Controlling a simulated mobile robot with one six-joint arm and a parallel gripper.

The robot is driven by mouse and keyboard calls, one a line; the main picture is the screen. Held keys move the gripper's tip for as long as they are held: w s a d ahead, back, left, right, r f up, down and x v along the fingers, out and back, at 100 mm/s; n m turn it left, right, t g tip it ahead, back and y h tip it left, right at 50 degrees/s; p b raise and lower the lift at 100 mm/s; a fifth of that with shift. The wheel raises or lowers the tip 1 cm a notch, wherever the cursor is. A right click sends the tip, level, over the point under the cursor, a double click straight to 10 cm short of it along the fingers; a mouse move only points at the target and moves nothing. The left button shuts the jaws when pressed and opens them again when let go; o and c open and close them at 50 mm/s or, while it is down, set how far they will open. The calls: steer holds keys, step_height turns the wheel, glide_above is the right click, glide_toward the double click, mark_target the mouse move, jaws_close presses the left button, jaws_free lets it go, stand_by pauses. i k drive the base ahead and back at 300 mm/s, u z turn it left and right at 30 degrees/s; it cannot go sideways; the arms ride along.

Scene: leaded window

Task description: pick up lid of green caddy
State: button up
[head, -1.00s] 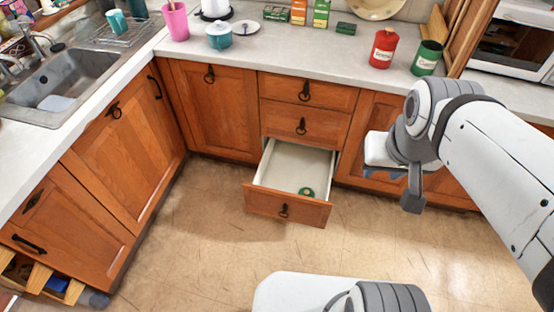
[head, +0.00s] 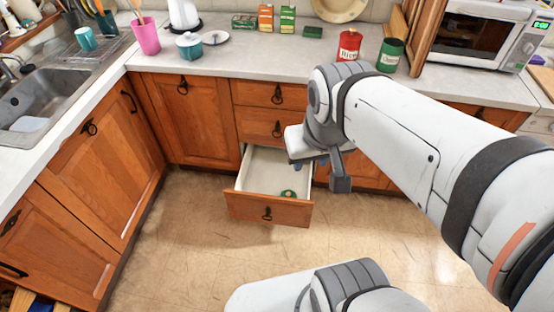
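A small round green piece that looks like a lid (head: 288,194) lies on the floor of the open drawer (head: 259,178), toward its front right. The green caddy (head: 390,56) stands upright on the counter at the right, beside a red canister (head: 349,46). My gripper (head: 297,163) hangs at the end of my arm, over the right rear of the drawer in the picture and above the green piece. Its fingers are mostly hidden behind its own body, so I cannot tell whether they are open or shut.
The drawer sticks out from the lower cabinets over clear floor (head: 190,245). The counter holds a teal pot (head: 189,47), a loose lid (head: 215,38), a pink cup (head: 146,37), several small boxes and a microwave (head: 478,38). A sink (head: 52,100) is at the left.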

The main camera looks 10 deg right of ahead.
mark_target(288, 195)
steer(key=z, duration=0.05)
steer(key=i, duration=1)
steer(key=u, duration=0.1)
